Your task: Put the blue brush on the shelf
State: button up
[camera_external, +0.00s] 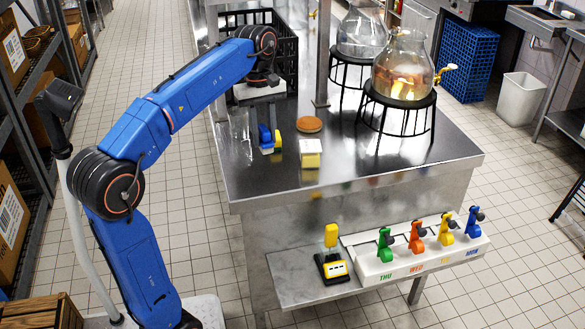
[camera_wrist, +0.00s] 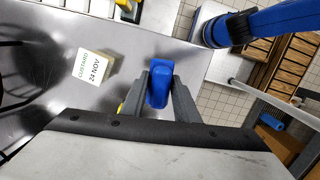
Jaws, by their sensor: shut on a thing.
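My gripper (camera_external: 266,128) is low over the steel counter (camera_external: 240,177), near its left edge. Its fingers, also in the wrist view (camera_wrist: 160,90), are shut on a blue piece (camera_wrist: 160,84), which I take for the blue brush. In the external view the blue brush (camera_external: 264,134) shows low between the fingers, with a yellow part beside it. I cannot tell whether it touches the counter. A low steel shelf (camera_external: 290,296) juts from the counter's front. Its white rack (camera_external: 372,276) holds green, orange, yellow and blue tools.
Glass dispensers on black stands (camera_external: 399,100) are farther right. A black crate (camera_external: 285,45) is behind. A yellow-and-black device (camera_external: 332,267) occupies the low shelf's left part.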

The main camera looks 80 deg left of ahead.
aim_at(266, 131)
notch_tip(266, 131, up, 5)
jog(key=shift+r, duration=0.15)
jog(key=shift+w+d+m, duration=0.2)
jog(key=shift+d+m, duration=0.2)
jog(key=shift+d, duration=0.1)
jog(key=shift+w+d+m, duration=0.3)
jog(key=shift+d+m, duration=0.4)
jog(key=w+d+m+g+y, duration=0.2)
jog(key=w+d+m, duration=0.1)
jog(key=d+m, duration=1.6)
jog(key=shift+n, duration=0.6)
jog(key=f, duration=4.1)
jog(key=shift+s+d, duration=0.25)
jog(key=shift+d, duration=0.05)
jog(key=shift+f, duration=0.1)
jog(key=o, duration=1.1)
jog(key=shift+c, duration=0.2)
